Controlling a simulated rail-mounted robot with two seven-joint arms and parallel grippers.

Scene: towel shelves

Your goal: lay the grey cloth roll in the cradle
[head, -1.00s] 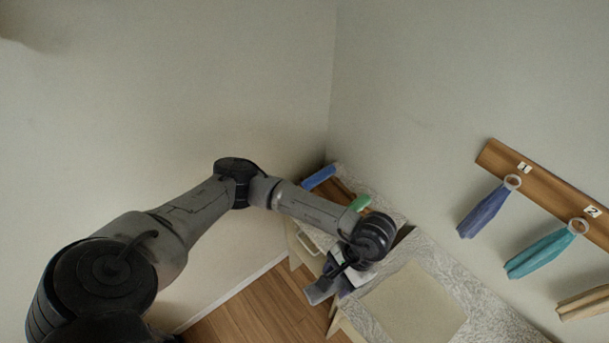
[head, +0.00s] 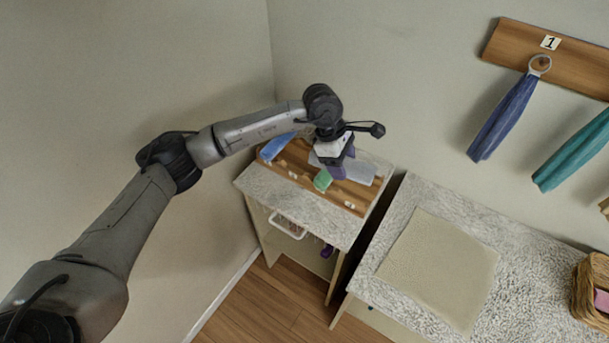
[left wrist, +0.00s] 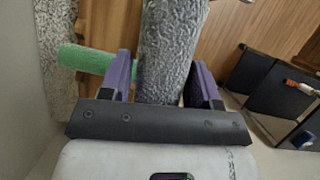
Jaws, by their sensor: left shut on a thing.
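The grey cloth roll (left wrist: 170,45) runs between the purple fingers of my left gripper (left wrist: 165,80) in the left wrist view. In the head view my left gripper (head: 337,170) is shut on the grey roll (head: 359,172), which sticks out to its right. It is over the brown wooden cradle board (head: 299,158) on the small stand. I cannot tell whether the roll touches the board. A blue roll (head: 277,147) lies at the board's left end. A green roll (head: 322,181) lies close to the gripper, and the wrist view also shows it (left wrist: 85,60). My right gripper is not in view.
A speckled counter (head: 400,225) with a beige cloth (head: 438,268) stands to the right, past a narrow gap. A wicker basket (head: 590,290) is at its right end. Blue (head: 502,118) and teal (head: 575,150) towels hang from a wall rack. A white bin (head: 289,225) sits below the stand's top.

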